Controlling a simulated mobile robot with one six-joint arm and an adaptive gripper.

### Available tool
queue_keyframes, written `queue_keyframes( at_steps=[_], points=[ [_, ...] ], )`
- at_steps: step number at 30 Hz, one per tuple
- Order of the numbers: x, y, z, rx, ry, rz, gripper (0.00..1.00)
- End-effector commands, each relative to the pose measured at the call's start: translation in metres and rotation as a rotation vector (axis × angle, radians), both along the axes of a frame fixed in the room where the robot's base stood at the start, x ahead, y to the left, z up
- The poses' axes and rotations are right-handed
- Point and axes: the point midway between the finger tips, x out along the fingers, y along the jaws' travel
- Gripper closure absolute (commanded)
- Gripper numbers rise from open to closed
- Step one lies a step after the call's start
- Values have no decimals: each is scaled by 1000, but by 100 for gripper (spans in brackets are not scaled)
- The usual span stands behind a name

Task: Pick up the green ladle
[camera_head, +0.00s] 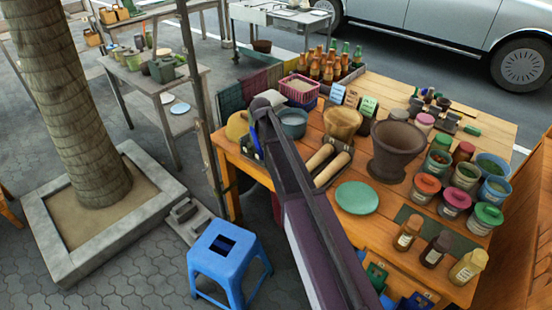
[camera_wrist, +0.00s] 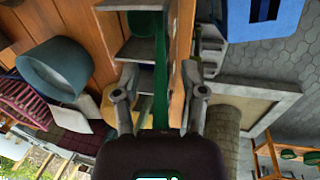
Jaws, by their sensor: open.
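The green ladle (camera_wrist: 161,75) shows in the wrist view as a long, narrow green strip running between my fingers, beside a grey compartmented holder (camera_wrist: 138,48) at the table edge. Its lower end disappears behind my gripper's body, and I cannot make out its bowl clearly. My gripper (camera_wrist: 159,98) is open, with one finger on each side of the green strip and visible gaps to both. In the head view my arm reaches over the table's left corner and hides the ladle.
A teal bowl (camera_head: 293,122) and a yellow pot (camera_head: 237,125) stand close to my gripper. Wooden pestles (camera_head: 325,166), a clay mortar (camera_head: 396,150) and several jars crowd the wooden table. A blue stool (camera_head: 225,255) and a tree (camera_head: 75,110) stand to the left.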

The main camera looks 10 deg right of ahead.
Motion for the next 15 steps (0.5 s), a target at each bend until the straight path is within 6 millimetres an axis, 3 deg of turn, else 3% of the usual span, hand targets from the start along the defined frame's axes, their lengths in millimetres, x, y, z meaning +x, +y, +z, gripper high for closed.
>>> queue_keyframes(
  at_steps=[5, 11, 15],
  points=[
    [0, 0, 0, 0, 0, 0, 46],
    [0, 0, 0, 0, 0, 0, 99],
    [0, 0, 0, 0, 0, 0, 100]
  ],
)
